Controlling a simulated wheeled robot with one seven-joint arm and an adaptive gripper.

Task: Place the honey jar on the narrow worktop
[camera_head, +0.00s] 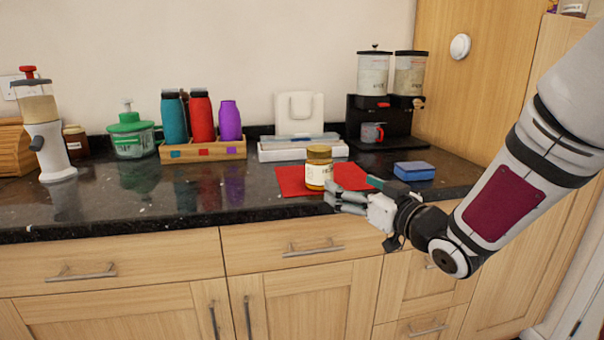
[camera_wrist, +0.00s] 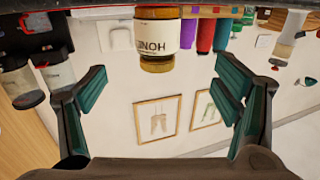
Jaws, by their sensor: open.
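The honey jar (camera_head: 319,170), with a gold lid and pale label, stands upright on a red mat (camera_head: 290,181) on the dark granite worktop (camera_head: 105,203). My gripper (camera_head: 337,198) is open and empty at the worktop's front edge, just in front of and slightly right of the jar. In the wrist view the picture is upside down, and the jar (camera_wrist: 158,36) shows between the spread fingers (camera_wrist: 163,74), beyond their tips. I cannot tell whether this worktop is the narrow one; no other worktop shows clearly.
A blue sponge (camera_head: 413,171) lies right of the mat. Behind stand a dispenser (camera_head: 356,118), a white tray (camera_head: 273,154) and a wooden rack (camera_head: 203,152) of bottles. A green-lidded container (camera_head: 131,140) and a grinder (camera_head: 47,140) are left. The front left worktop is clear.

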